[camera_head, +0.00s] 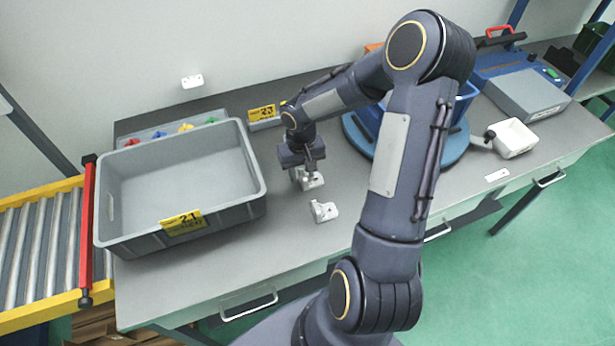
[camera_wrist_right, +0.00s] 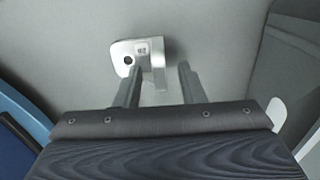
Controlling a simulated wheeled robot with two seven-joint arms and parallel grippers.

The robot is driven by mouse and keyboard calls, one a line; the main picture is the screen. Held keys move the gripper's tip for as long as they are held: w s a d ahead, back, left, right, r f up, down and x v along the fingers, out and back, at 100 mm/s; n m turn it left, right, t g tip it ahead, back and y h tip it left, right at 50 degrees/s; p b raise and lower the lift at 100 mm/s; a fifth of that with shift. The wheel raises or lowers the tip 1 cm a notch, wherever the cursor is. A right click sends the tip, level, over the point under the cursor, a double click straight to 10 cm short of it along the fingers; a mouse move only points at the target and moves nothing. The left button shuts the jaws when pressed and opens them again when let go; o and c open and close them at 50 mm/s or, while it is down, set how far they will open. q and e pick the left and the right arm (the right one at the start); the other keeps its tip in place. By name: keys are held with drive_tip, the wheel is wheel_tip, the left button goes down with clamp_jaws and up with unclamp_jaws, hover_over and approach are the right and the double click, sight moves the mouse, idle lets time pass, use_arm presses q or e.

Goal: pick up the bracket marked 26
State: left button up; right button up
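Two small light-grey cast brackets lie on the grey workbench. The far bracket (camera_head: 313,182) is directly below my right gripper (camera_head: 309,176), partly hidden by its fingers. The near bracket (camera_head: 324,212) lies apart from it, toward the bench front. In the right wrist view a bracket (camera_wrist_right: 128,55) with a round hole and a small square mark lies at the fingertips; the mark's number is too small to read surely. My right gripper (camera_wrist_right: 160,76) is open there, one finger overlapping the bracket, the other apart at its right. My left gripper is not in view.
A grey bin (camera_head: 257,192) labelled 21 stands left of the brackets. A blue round turntable (camera_head: 452,150) with a blue container is on the right, partly behind my arm. Bench space in front of the near bracket is clear.

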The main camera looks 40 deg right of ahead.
drive_tip(key=shift+f, duration=0.2)
clamp_jaws()
drive_tip(key=shift+r, duration=0.15)
